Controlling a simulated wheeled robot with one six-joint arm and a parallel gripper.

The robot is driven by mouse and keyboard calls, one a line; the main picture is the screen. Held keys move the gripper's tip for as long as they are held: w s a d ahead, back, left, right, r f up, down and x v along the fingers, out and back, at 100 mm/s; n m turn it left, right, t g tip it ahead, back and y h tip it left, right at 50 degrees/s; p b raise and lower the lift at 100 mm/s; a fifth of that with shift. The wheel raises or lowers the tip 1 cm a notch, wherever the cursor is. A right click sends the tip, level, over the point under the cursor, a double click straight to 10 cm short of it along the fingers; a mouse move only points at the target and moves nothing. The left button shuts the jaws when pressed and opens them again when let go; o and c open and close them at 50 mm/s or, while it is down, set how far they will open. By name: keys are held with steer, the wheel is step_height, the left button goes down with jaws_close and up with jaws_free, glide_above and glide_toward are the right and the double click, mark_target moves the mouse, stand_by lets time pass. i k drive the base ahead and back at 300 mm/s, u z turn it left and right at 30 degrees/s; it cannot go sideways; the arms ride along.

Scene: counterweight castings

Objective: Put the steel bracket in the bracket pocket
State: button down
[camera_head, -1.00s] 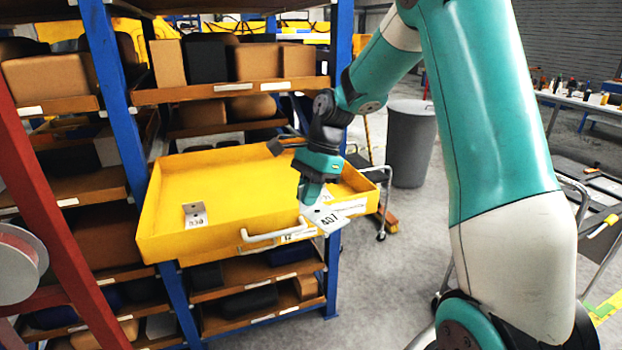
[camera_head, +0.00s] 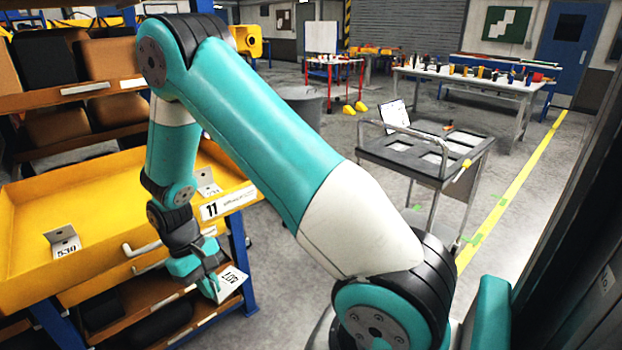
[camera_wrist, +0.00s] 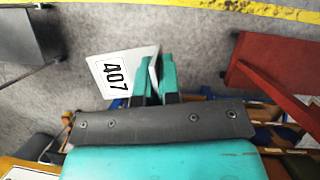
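A steel bracket (camera_head: 232,284) with a white label reading 407 is in my gripper (camera_head: 208,284), outside the yellow drawer and below its front rim. In the wrist view the bracket (camera_wrist: 112,72) sits between the teal fingers of my gripper (camera_wrist: 154,78), which are shut on it, its labelled face sticking out to the left. A dark cart (camera_head: 369,152) stands to the right with several pale recessed areas in its top. I cannot tell which of these, if any, is the bracket pocket.
The yellow drawer (camera_head: 20,300) stands pulled out of the rack, holding a bracket marked 530 (camera_head: 64,246) and another bracket (camera_head: 207,184). A grey bin (camera_head: 303,104) stands behind my arm. Open floor (camera_head: 330,150) lies between rack and cart. A workbench (camera_head: 465,85) is farther back.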

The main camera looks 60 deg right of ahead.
mark_target(438, 161)
steer(key=z, duration=1.65)
steer(key=i, duration=1.35)
steer(key=z, duration=1.15)
steer(key=i, duration=0.3)
steer(key=z, duration=0.05)
